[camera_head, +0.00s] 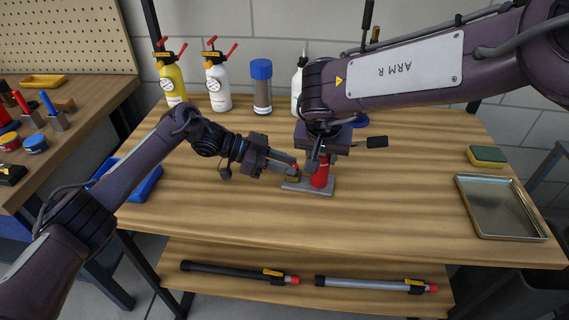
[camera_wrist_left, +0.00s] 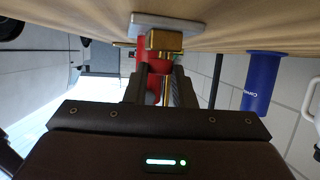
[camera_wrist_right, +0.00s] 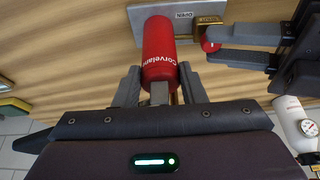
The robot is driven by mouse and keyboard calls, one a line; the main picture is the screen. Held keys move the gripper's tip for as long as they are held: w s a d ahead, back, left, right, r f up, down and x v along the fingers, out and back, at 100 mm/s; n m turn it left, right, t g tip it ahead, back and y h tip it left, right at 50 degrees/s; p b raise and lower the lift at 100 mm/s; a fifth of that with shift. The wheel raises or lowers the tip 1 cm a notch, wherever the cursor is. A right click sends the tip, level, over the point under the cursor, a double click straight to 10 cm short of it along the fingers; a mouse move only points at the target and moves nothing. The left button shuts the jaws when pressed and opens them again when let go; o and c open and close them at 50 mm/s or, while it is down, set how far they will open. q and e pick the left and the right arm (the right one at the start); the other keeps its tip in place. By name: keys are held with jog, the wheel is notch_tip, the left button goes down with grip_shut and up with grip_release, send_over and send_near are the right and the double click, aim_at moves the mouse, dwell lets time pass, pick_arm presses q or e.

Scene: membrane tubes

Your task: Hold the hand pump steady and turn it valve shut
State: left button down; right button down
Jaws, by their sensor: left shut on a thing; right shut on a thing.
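The hand pump (camera_head: 321,174) is a red upright cylinder on a grey base plate (camera_head: 326,190) near the middle of the table. My right gripper (camera_head: 317,161) comes from above and is shut around the pump's upper body. My left gripper (camera_head: 292,169) comes from the left and is shut on the red valve knob. The brass block (camera_wrist_left: 164,40) also shows in the left wrist view.
Yellow and white pump bottles (camera_head: 217,84) and a blue-capped container (camera_head: 262,88) stand at the back. A metal tray (camera_head: 500,236) and a sponge (camera_head: 487,155) lie at right, a blue tray (camera_head: 146,185) at left. Two tubes (camera_head: 370,284) lie on the lower shelf.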

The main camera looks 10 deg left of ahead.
pick_arm(q)
jog(key=shift+f+m+g, duration=0.2)
jog(key=shift+m+g, duration=0.3)
jog(key=shift+g, duration=0.2)
jog(key=c, duration=1.2)
grip_release()
jog(key=shift+r, duration=0.1)
jog(key=shift+w+a+r, duration=0.1)
jog(key=shift+a, duration=0.05)
jog(key=v, duration=1.1)
jog(key=shift+a, duration=0.4)
jog(key=shift+d+r, duration=0.1)
jog(key=shift+r, duration=0.05)
